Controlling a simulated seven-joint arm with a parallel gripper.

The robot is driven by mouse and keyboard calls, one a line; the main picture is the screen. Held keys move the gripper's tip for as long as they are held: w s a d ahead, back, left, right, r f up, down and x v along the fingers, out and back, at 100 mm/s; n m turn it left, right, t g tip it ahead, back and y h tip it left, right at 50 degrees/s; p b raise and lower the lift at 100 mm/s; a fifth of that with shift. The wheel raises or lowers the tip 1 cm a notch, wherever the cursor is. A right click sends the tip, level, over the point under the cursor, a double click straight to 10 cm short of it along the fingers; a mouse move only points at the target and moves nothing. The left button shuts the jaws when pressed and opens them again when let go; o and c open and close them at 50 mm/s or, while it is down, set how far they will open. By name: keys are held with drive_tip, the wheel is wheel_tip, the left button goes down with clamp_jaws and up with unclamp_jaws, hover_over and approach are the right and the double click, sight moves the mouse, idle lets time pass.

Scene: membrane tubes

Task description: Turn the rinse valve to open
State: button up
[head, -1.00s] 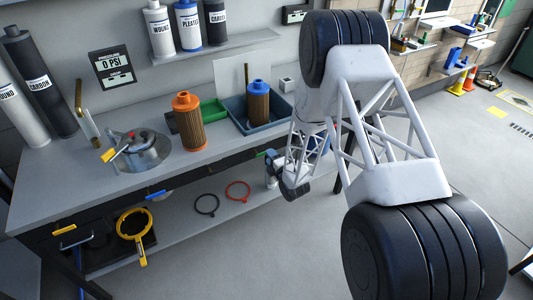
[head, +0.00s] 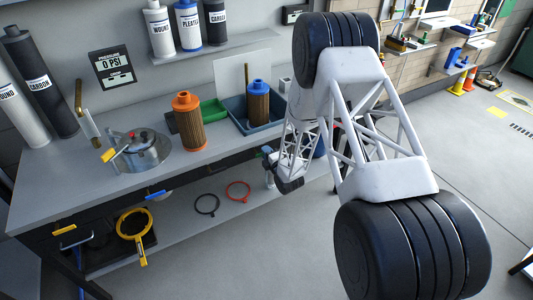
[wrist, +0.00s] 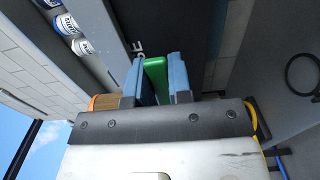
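A green handle (wrist: 155,75), which I take to be the rinse valve's, stands between the two blue fingers of my gripper (wrist: 158,84) in the wrist view. The fingers press close on both sides, with no clear gap, so the gripper looks shut on it. White letters ending in "SE" (wrist: 138,48) show on the dark panel beyond. In the head view my gripper (head: 266,153) is small, at the bench's front edge, right of the orange-capped filter. The green handle is not distinguishable there, and the valve body is hidden.
The orange-capped filter (head: 188,124), green tray (head: 212,108) and blue-capped filter (head: 258,102) stand on the bench. A steel housing (head: 143,152) is at left, below a gauge reading 0 PSI (head: 114,67). A blue handle (head: 155,195) sits under the front edge. Rings lie on the lower shelf (head: 190,235).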

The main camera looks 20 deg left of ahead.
sight(254, 157)
clamp_jaws()
drive_tip(key=shift+f+m, duration=0.1)
drive_tip(key=shift+m, duration=0.2)
drive_tip(key=m, duration=0.1)
drive_tip(key=f+m, duration=0.1)
drive_tip(key=m, duration=0.1)
drive_tip(key=shift+s, duration=0.1)
drive_tip(key=shift+s+a+f+m, duration=0.45)
drive_tip(key=shift+a+m, duration=0.05)
drive_tip(key=shift+m, duration=1.9)
drive_tip(key=shift+s+a+f+m, duration=0.45)
drive_tip(key=shift+f+m, duration=0.05)
drive_tip(key=shift+m, duration=1.9)
drive_tip(key=shift+s+a+f+m, duration=0.45)
drive_tip(key=shift+a+m, duration=0.05)
drive_tip(key=shift+m, duration=1.9)
